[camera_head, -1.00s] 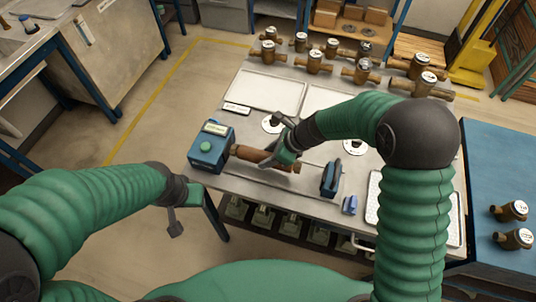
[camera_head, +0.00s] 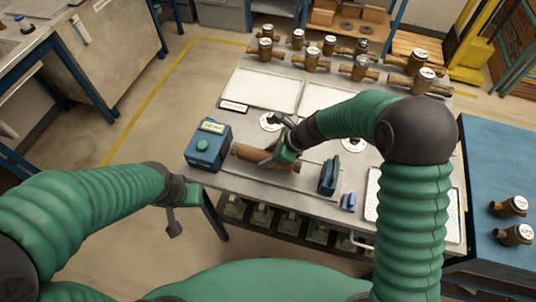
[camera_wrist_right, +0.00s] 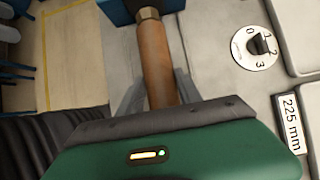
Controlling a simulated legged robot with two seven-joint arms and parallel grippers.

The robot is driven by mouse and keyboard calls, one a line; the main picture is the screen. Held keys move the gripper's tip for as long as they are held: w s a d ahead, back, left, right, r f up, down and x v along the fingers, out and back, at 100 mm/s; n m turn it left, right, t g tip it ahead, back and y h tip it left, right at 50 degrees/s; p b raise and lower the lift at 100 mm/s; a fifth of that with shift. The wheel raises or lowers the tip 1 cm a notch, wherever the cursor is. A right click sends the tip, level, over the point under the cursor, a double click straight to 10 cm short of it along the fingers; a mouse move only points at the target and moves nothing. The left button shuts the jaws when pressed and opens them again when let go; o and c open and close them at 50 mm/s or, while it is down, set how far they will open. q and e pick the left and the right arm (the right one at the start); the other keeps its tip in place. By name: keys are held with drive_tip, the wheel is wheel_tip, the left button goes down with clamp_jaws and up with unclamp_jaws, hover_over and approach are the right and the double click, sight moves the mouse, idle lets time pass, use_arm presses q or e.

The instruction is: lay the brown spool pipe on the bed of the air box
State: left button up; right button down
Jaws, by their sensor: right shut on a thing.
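The brown spool pipe (camera_head: 252,154) lies roughly level over the bed (camera_head: 311,178) of the air box. A blue end block (camera_head: 328,177) stands beyond the other end. My right gripper (camera_head: 286,156) is shut on the pipe. I cannot tell whether the pipe touches the bed. My left gripper (camera_head: 173,222) hangs off the table; its jaw opening is unclear.
Several brass meters (camera_head: 360,68) stand along the table's back. Two white trays (camera_head: 262,90) and round dial plates (camera_head: 270,122) lie behind the air box. A small blue block (camera_head: 348,202) sits at the front. A blue table (camera_head: 500,170) with two meters is at right.

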drive_tip(key=shift+f, duration=0.15)
drive_tip(key=shift+a+f+b, duration=0.1)
drive_tip(key=shift+f+b, duration=0.5)
drive_tip(key=shift+f, duration=0.15)
drive_tip(key=shift+c, duration=1.2)
unclamp_jaws()
wheel_tip(320, 180, up, 7)
drive_tip(key=p, duration=0.7)
drive_tip(key=shift+r, duration=0.1)
